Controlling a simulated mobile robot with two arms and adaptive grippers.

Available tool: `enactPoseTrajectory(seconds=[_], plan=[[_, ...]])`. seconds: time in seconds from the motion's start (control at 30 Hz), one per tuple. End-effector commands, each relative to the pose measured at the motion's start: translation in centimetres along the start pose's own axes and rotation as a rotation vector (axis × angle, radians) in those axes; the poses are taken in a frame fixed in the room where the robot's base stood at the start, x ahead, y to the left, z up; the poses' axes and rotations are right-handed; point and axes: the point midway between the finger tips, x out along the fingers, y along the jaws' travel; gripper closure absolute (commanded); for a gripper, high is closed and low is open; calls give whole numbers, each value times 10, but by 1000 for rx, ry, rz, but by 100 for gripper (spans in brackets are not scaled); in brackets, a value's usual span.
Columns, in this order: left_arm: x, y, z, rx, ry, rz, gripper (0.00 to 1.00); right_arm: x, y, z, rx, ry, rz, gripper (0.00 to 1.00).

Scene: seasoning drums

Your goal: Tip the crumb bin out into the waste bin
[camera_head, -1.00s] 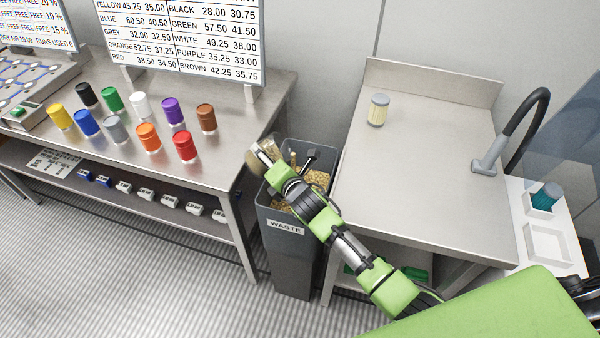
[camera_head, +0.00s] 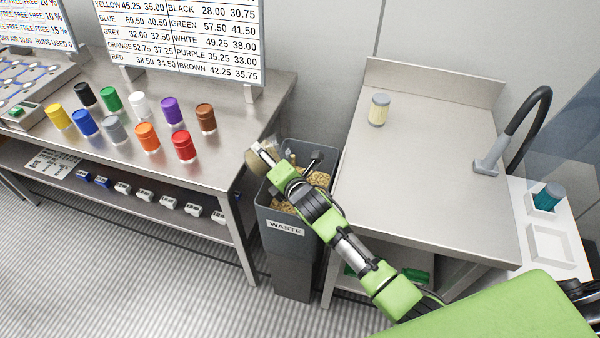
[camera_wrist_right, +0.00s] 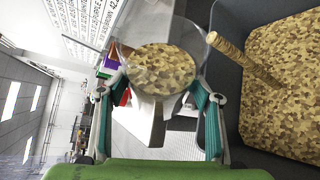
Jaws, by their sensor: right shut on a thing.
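The crumb bin (camera_head: 258,162) is a clear round cup, held tilted by the back left rim of the waste bin. In the right wrist view the crumb bin (camera_wrist_right: 160,72) shows mottled tan crumbs inside. My right gripper (camera_head: 270,157) is shut on it; its fingers (camera_wrist_right: 158,97) flank the cup in the wrist view. The grey waste bin (camera_head: 287,250), labelled WASTE, stands between the two tables with tan crumbs in it. A thin crumb-coloured column (camera_wrist_right: 245,60) rises slantwise over those crumbs; I cannot tell whether it is falling crumbs. My left gripper is not in view.
The left table (camera_head: 215,165) carries several coloured drums, the red one (camera_head: 183,147) near the waste bin. A dark handled object (camera_head: 314,160) sticks up at the waste bin.

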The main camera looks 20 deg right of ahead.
Motion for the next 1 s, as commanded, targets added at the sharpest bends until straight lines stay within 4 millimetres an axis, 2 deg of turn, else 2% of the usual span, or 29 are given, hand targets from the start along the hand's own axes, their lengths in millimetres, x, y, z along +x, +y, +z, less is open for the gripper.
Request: enactPoseTrajectory(seconds=[1.0], plan=[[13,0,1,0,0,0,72,0,-2,1,78,10,35,68]])
